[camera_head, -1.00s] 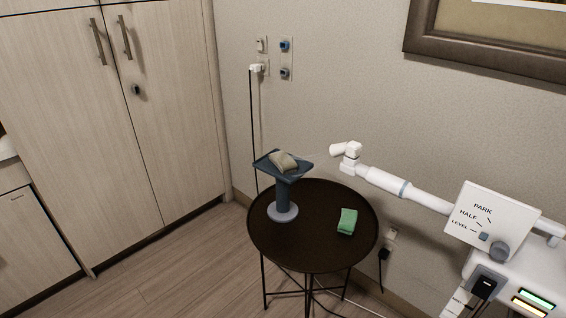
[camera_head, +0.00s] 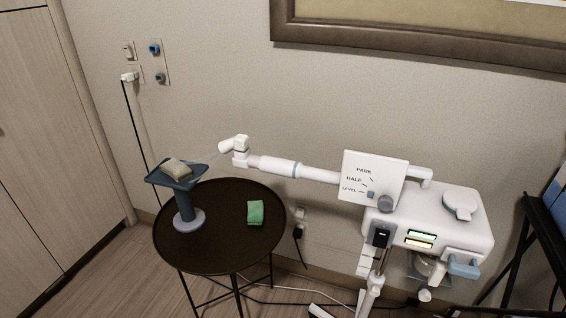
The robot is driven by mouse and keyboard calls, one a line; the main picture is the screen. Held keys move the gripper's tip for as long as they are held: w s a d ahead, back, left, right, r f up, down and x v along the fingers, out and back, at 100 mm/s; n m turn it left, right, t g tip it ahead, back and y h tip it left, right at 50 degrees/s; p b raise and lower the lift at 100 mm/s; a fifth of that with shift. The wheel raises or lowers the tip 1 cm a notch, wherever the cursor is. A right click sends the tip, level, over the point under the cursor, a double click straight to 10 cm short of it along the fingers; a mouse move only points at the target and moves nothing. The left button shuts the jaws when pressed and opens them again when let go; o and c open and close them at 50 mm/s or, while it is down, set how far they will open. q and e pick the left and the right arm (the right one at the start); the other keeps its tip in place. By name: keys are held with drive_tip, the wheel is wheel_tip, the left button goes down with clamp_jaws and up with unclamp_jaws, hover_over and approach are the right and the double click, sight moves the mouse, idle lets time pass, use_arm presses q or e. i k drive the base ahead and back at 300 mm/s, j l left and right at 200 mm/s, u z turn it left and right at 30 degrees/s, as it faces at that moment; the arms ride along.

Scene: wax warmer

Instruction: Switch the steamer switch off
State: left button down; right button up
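The white steamer (camera_head: 452,222) stands at the right in the head view, on a stand, with its jointed white arm (camera_head: 290,168) reaching left over the round table. A black rocker switch (camera_head: 381,237) sits on the front left of its body; its position is too small to tell. A green and a yellow lit strip (camera_head: 420,238) show beside it. A panel (camera_head: 374,177) marked PARK, HALF and LEVEL stands above, with a grey knob (camera_head: 386,203) at its lower right. Neither of my grippers is in view.
The dark round table (camera_head: 232,253) holds a blue-grey pedestal (camera_head: 187,215) with a beige cloth (camera_head: 176,168) on top, and a folded green cloth (camera_head: 256,212). Cables lie on the floor below. A black-framed stand (camera_head: 515,245) is at the right edge; cabinets (camera_head: 50,140) are at the left.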

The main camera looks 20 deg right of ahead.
sight(381, 236)
drive_tip(key=z, duration=1.45)
